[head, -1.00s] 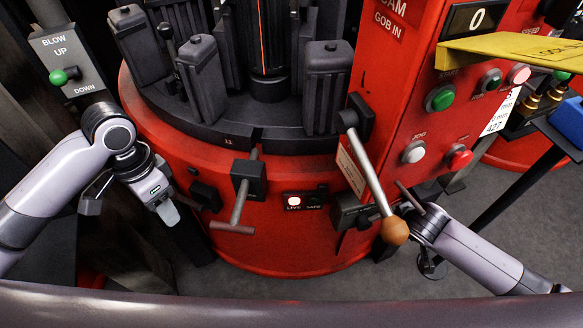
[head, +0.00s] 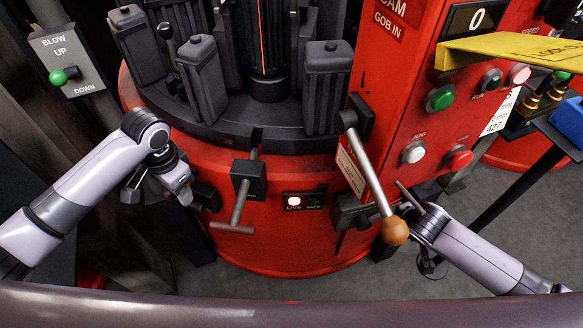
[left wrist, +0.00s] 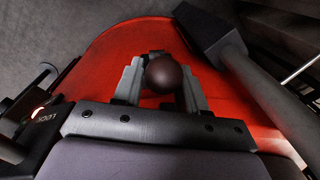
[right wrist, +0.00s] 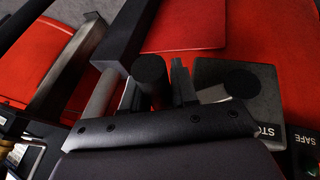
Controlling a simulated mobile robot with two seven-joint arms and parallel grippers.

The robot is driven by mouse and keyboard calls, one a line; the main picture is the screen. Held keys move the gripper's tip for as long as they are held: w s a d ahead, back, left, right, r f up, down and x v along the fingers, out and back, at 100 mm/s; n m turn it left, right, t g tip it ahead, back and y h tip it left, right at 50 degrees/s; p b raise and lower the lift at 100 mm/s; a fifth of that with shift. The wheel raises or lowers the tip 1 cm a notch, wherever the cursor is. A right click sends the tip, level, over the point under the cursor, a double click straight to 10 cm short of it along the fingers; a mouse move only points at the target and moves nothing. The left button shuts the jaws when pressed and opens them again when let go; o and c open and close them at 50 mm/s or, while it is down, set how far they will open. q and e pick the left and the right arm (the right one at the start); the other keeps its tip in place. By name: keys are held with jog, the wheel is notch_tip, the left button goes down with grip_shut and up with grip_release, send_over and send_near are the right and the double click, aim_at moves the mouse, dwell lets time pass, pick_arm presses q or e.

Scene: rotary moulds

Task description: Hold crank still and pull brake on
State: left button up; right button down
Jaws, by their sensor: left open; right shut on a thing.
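My right gripper (right wrist: 152,85) is shut on a dark cylindrical grip (right wrist: 150,72), which looks like the crank's handle, beside a black arm. In the head view my right gripper (head: 412,212) is partly hidden behind the wooden-knobbed lever (head: 372,175). My left gripper (head: 183,197) is open at the left of the red machine; a dark brown round end (left wrist: 164,73) shows between its fingers in the left wrist view. I cannot tell whether they touch it. A T-handle (head: 233,227) with a brown crossbar hangs from a black block to its right. Which part is the brake is unclear.
A LIVE/SAFE plate (head: 304,201) has its lamp lit on the LIVE side. Black moulds (head: 200,80) stand on the rotary table. The red cabinet (head: 385,100) carries push buttons. A yellow guard (head: 515,50) juts out at upper right. Grey floor lies in front.

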pick_arm(q)
jog(key=shift+f, duration=1.05)
grip_shut()
pick_arm(e)
jog(key=shift+s, duration=0.1)
jog(key=shift+f, duration=0.1)
